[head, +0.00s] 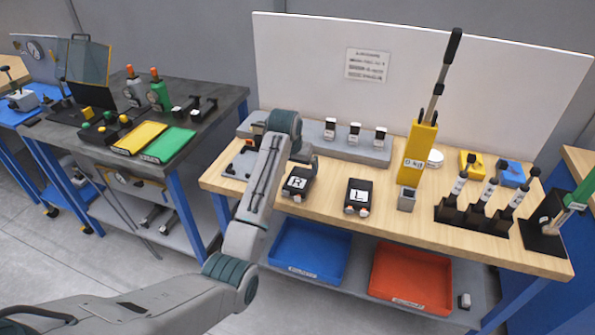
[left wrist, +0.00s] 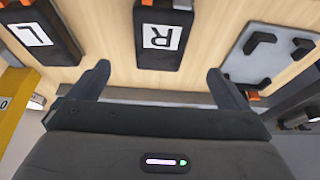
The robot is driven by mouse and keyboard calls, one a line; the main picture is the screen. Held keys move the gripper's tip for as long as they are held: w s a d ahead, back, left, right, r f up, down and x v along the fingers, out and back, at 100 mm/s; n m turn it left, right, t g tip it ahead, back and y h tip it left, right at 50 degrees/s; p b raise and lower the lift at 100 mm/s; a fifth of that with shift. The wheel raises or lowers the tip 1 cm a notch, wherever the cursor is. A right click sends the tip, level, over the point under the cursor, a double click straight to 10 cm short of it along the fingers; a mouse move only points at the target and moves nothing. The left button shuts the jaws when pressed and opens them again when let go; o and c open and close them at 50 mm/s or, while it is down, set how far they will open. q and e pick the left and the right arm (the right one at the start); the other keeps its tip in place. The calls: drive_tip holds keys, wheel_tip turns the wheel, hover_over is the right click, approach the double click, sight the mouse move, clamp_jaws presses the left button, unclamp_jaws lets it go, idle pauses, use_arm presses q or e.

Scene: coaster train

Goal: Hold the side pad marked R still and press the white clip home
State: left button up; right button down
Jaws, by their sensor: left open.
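The black side pad marked R (head: 298,183) lies on the wooden bench. In the left wrist view the R pad (left wrist: 162,42) sits beyond the gap between my fingers, apart from them. A small white piece, apparently the white clip (left wrist: 182,4), shows at its edge beside an orange piece; the picture's edge cuts it off. My left gripper (left wrist: 160,86) is open and empty over the bench, on the back side of the R pad. In the head view my wrist hides most of this gripper. My right gripper is not in view.
The pad marked L (head: 358,196) lies right of the R pad. A grey block (head: 310,135) with several white-topped pieces stands behind. A grey plate with black brackets (left wrist: 270,50) is beside the R pad. A yellow holder (head: 416,155) with a tall lever stands farther right.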

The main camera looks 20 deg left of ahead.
sight(299, 178)
use_arm(q)
drive_tip(key=p+x, duration=0.1)
drive_tip(key=x, duration=0.7)
drive_tip(key=shift+f+p, duration=0.25)
drive_tip(key=shift+p, duration=0.15)
drive_tip(key=shift+w+f, duration=0.3)
drive_tip(key=shift+f, duration=0.3)
drive_tip(key=shift+c, duration=0.2)
drive_tip(key=c, duration=1.1)
drive_tip(key=shift+c, duration=0.8)
